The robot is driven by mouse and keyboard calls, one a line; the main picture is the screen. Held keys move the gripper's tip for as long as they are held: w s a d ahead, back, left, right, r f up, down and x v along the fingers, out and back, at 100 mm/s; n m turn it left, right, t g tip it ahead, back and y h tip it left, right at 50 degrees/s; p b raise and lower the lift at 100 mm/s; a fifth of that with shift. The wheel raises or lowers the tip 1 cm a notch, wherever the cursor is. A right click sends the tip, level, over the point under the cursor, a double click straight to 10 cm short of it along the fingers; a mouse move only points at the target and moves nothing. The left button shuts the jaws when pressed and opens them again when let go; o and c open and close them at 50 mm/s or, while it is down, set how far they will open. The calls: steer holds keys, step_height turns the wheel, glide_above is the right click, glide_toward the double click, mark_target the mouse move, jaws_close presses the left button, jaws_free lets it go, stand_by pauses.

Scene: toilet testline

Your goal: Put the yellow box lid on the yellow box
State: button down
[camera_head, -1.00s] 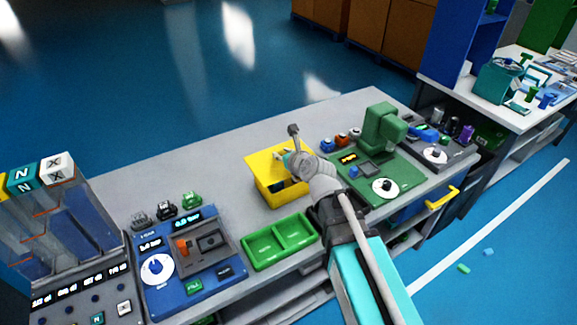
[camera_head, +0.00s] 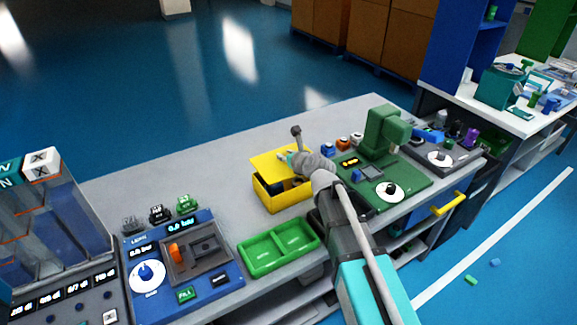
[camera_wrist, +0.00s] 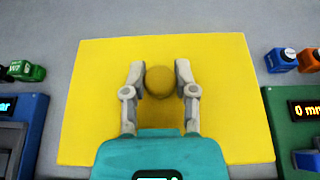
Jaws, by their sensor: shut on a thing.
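The yellow box (camera_head: 281,196) stands on the grey bench, with dark contents showing through its open front part. The yellow box lid (camera_head: 268,163) is a flat square plate with a round yellow knob. It is over the box, tilted, its far side above the rear of the box; I cannot tell whether it touches the rim. My gripper (camera_head: 287,156) is above the box. In the wrist view, my gripper (camera_wrist: 160,82) is shut on the knob of the lid (camera_wrist: 95,90), one finger on each side. The lid hides the box in the wrist view.
A green two-part tray (camera_head: 279,246) lies just in front of the box. A blue machine (camera_head: 185,262) stands to the left, and a green machine (camera_head: 385,150) to the right. Small coloured pieces sit behind both machines. The bench behind the box is clear.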

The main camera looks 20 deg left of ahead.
mark_target(286, 166)
steer(key=shift+f, duration=0.1)
steer(key=shift+w+a+f+b, duration=0.1)
steer(key=shift+w+f+b, duration=0.3)
steer(key=shift+b, duration=0.2)
steer(key=shift+f+b, duration=1.45)
steer(key=shift+f, duration=0.05)
steer(key=shift+f+b, duration=0.6)
steer(key=shift+f, duration=0.05)
steer(key=shift+c, duration=2)
jaws_free()
steer(key=shift+r, duration=0.2)
